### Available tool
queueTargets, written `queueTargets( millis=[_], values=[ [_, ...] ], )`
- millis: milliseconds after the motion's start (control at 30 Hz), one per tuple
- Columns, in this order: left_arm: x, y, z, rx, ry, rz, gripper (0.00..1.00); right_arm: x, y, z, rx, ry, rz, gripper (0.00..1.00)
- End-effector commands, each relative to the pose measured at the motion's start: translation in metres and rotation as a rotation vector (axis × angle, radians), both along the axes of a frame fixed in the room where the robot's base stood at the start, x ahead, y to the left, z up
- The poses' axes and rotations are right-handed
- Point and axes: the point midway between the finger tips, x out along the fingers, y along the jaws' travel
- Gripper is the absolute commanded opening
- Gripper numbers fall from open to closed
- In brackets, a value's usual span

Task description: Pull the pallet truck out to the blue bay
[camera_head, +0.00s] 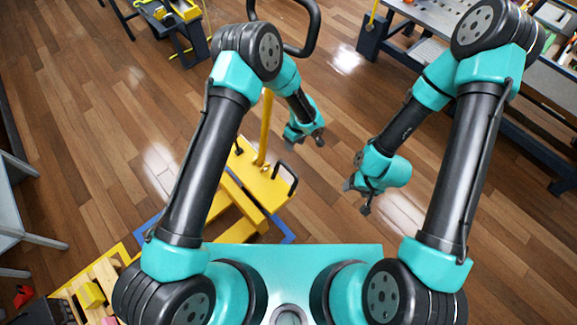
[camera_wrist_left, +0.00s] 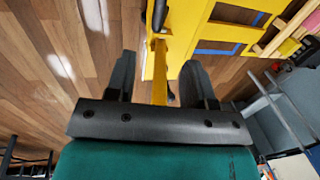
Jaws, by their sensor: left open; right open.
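The yellow pallet truck (camera_head: 262,188) stands on the wooden floor left of centre, partly hidden by my left arm. Its yellow pole (camera_head: 266,130) rises to a black loop handle (camera_head: 305,28) at the top. Blue floor lines (camera_head: 288,232) show by its forks. My left gripper (camera_head: 305,141) is open and empty, right of the pole and apart from it in the head view. In the left wrist view the yellow pole (camera_wrist_left: 160,75) shows beyond and between the open fingers (camera_wrist_left: 160,85). My right gripper (camera_head: 358,197) is open and empty over bare floor, right of the truck.
A workbench (camera_head: 450,35) stands at the top right, and another with yellow items (camera_head: 172,15) at the top left. A wooden pallet with boxes (camera_head: 92,293) sits at the lower left. Grey furniture (camera_head: 22,232) is at the left edge. The floor between is clear.

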Motion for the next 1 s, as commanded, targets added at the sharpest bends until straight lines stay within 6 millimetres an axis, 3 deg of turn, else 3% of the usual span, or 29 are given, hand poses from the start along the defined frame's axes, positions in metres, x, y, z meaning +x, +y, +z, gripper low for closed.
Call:
queueTargets(
  millis=[800,1000],
  values=[
    [-0.018,0.019,-0.132,-0.001,0.003,0.001,0.48,0.000,0.000,0.000,0.000,0.000,0.000,0.67],
    [-0.021,0.022,-0.154,-0.001,0.001,0.000,0.48,0.000,0.000,0.000,0.000,0.000,0.000,0.67]
  ],
)
